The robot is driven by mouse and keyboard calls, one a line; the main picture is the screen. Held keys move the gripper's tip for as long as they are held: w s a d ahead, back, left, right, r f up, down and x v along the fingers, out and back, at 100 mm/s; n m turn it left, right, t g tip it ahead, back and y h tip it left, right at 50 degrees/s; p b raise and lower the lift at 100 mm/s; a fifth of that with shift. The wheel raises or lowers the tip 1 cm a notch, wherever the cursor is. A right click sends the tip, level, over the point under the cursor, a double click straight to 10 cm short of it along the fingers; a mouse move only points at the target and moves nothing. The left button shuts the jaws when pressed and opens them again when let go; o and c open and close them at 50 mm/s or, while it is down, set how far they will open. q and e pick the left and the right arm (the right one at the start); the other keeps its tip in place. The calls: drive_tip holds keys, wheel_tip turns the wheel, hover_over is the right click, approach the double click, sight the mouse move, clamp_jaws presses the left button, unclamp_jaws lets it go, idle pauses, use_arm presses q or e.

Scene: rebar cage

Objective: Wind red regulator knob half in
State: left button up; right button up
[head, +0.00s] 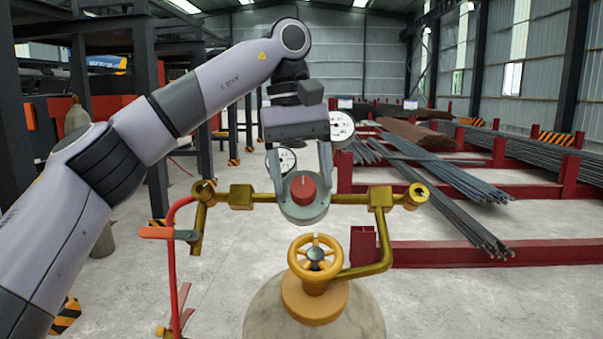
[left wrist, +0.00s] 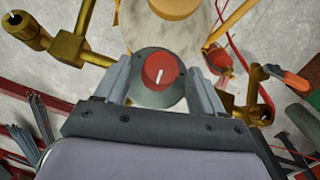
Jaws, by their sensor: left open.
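The red regulator knob (head: 303,188) sits on the front of a round grey regulator body (head: 304,212) on a brass pipe. Its white mark points about straight up in the head view. The knob (left wrist: 160,71) also shows in the left wrist view, with its mark toward the gripper palm. My left gripper (head: 299,178) reaches down from above, open. Its fingers (left wrist: 162,82) stand on either side of the grey body and the knob, with a visible gap to the knob. Whether they touch the grey body I cannot tell. My right gripper is in neither view.
A gas cylinder (head: 262,325) with a yellow valve handwheel (head: 315,257) stands below. Two white gauges (head: 341,127) are close by the gripper. Rebar bundles (head: 450,195) lie on red racks at right.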

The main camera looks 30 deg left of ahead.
use_arm(q)
drive_tip(key=shift+s+a+r, duration=0.1)
drive_tip(key=shift+a+r, duration=0.15)
drive_tip(key=shift+r, duration=1.5)
drive_tip(key=shift+a+r, duration=0.2)
drive_tip(key=shift+r, duration=1.55)
